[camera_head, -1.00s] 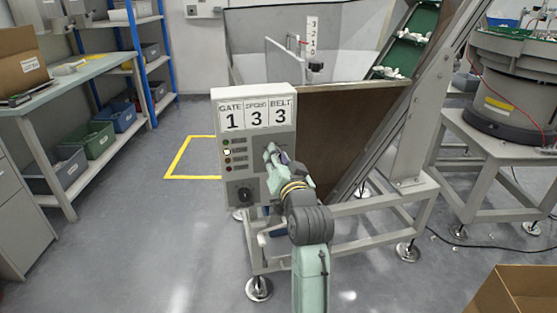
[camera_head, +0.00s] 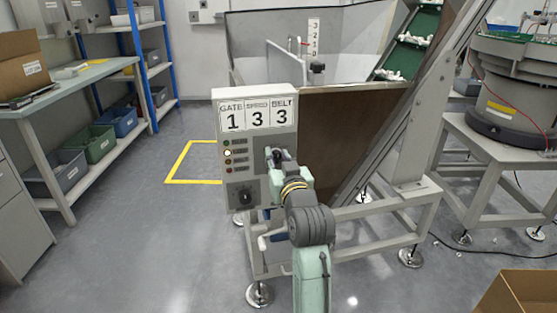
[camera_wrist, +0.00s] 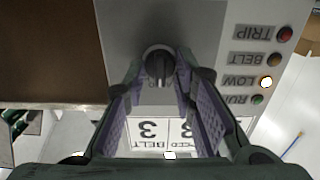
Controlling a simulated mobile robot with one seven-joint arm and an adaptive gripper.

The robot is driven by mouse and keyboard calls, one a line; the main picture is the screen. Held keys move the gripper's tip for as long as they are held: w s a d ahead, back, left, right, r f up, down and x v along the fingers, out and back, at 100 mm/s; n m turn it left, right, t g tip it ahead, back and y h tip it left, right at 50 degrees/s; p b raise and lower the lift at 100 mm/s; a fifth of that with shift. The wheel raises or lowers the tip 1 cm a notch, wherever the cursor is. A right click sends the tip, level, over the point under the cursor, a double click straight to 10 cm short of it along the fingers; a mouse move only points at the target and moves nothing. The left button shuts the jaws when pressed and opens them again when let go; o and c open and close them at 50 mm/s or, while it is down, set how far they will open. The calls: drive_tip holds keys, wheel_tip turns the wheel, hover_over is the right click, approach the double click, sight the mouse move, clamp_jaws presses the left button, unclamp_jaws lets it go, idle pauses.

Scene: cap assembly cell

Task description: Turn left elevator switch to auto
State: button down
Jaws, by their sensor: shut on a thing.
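The grey control panel (camera_head: 229,170) stands left of centre in the head view, with lamps and dark rotary knobs on its face. One black knob (camera_wrist: 158,66) shows between my fingertips in the wrist view, which sees the panel upside down. My gripper (camera_head: 278,158) is at the panel's upper right part. In the wrist view my gripper (camera_wrist: 158,72) is shut on this knob, a finger at each side. The knob's exact setting and most of its markings are too small or hidden to read. A second black knob (camera_head: 244,196) is at the lower left, clear of the gripper.
A lit lamp (camera_wrist: 265,82) is beside the LOW label. The brown hopper panel (camera_head: 345,130) and metal frame (camera_head: 400,212) stand close to the right. Open floor lies to the left.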

drive_tip(key=c, duration=1.4)
unclamp_jaws()
drive_tip(key=shift+o, duration=0.2)
drive_tip(key=v, duration=0.7)
drive_tip(key=shift+s, duration=0.25)
